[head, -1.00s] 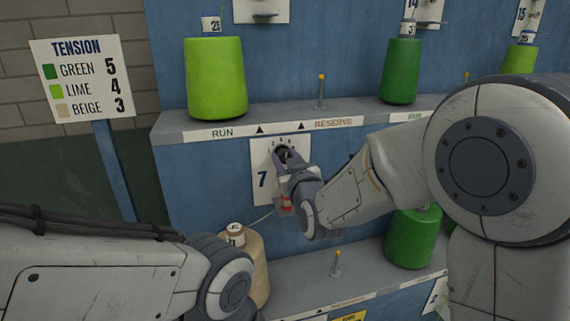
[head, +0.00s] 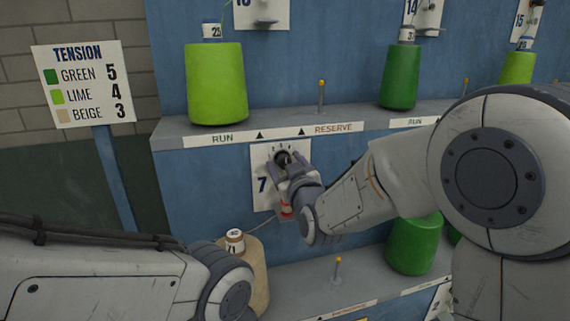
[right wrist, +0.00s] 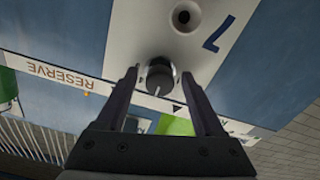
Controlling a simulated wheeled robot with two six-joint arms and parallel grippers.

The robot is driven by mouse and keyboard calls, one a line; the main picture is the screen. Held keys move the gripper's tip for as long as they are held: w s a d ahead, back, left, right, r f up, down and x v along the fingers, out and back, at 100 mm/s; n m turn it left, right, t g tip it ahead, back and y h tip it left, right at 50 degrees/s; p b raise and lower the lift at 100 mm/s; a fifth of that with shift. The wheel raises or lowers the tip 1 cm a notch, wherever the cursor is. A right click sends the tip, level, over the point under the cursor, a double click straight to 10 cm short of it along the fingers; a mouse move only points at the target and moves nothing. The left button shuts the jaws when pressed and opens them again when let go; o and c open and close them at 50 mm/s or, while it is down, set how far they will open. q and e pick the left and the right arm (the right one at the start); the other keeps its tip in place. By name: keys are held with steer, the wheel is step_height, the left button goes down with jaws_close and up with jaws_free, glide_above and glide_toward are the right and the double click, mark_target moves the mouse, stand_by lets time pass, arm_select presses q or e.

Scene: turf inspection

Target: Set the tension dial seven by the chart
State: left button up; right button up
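The dial seven plate (head: 262,186) is white with a dark 7, on the blue panel under the RUN and RESERVE strip. Its round knob (right wrist: 160,76) has a pale pointer line. My right gripper (right wrist: 159,73) is open, one finger on each side of the knob, with gaps visible. In the head view, my right gripper (head: 282,162) partly covers the dial and its scale. The tension chart (head: 84,84) reads green 5, lime 4, beige 3. A lime cone (head: 216,84) stands above the dial; a beige cone (head: 255,272) stands below. My left gripper is out of sight.
A grey shelf (head: 180,131) juts out just above the dial. Green cones (head: 401,76) stand at the right, above and below it. A yellow-tipped peg (head: 321,97) rises from the shelf. A dark hole (right wrist: 183,17) is in the dial plate.

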steer(key=b+v, duration=0.2)
steer(key=v, duration=0.8)
steer(key=shift+s+b, duration=0.2)
steer(key=shift+b, duration=0.2)
steer(key=s+a+f+n+g, duration=0.1)
steer(key=s+a+f+g, duration=0.3)
steer(key=s+f+g, duration=0.85)
steer(key=s+d+f+g+h, duration=0.1)
steer(key=s+d+f+g, duration=0.1)
steer(key=s, duration=0.5)
steer(key=s+d+f+g+h, duration=0.2)
steer(key=s+d+f+g, duration=0.1)
steer(key=s+f, duration=0.2)
steer(key=s, duration=0.2)
steer(key=shift+s+d+h, duration=0.2)
steer(key=shift+s+h, duration=0.1)
steer(key=shift+s, duration=0.1)
steer(key=shift+f, duration=0.1)
